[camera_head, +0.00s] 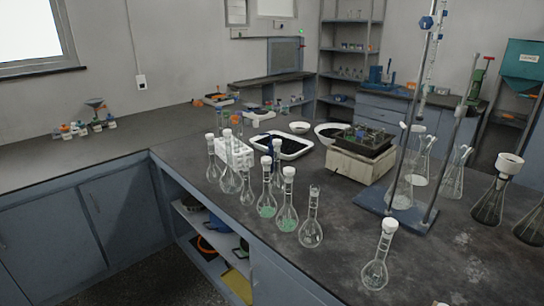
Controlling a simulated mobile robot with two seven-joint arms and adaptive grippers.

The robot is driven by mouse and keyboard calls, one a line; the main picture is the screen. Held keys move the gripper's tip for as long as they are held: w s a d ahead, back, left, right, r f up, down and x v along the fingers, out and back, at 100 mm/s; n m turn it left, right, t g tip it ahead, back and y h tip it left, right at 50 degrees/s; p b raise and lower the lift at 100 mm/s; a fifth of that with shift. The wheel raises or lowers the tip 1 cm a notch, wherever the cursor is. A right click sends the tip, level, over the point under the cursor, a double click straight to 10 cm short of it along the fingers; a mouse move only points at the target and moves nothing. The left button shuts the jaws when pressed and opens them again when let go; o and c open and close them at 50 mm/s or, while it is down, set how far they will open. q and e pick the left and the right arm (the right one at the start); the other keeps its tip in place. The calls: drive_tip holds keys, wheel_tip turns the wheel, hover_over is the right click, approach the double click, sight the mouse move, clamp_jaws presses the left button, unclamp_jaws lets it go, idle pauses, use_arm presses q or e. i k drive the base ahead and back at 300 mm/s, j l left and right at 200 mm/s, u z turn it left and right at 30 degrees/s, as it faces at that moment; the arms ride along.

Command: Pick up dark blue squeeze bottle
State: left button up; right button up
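A narrow dark blue bottle (277,161) with a pale top stands upright on the dark bench top. Neither of my grippers shows in the head view.
Several stoppered flasks (287,212) stand close in front of the bottle. A white rack (235,155) is left of it, and a white tray (296,148) with dark contents lies behind. A blue-based stand (371,202) with tall rods is to the right.

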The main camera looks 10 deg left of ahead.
sight(270, 151)
drive_tip(key=i+j, duration=0.25)
drive_tip(key=j, duration=0.15)
drive_tip(key=i+j+z, duration=0.15)
drive_tip(key=j+z, duration=0.15)
drive_tip(key=i+j+z, duration=0.15)
drive_tip(key=j+z, duration=0.2)
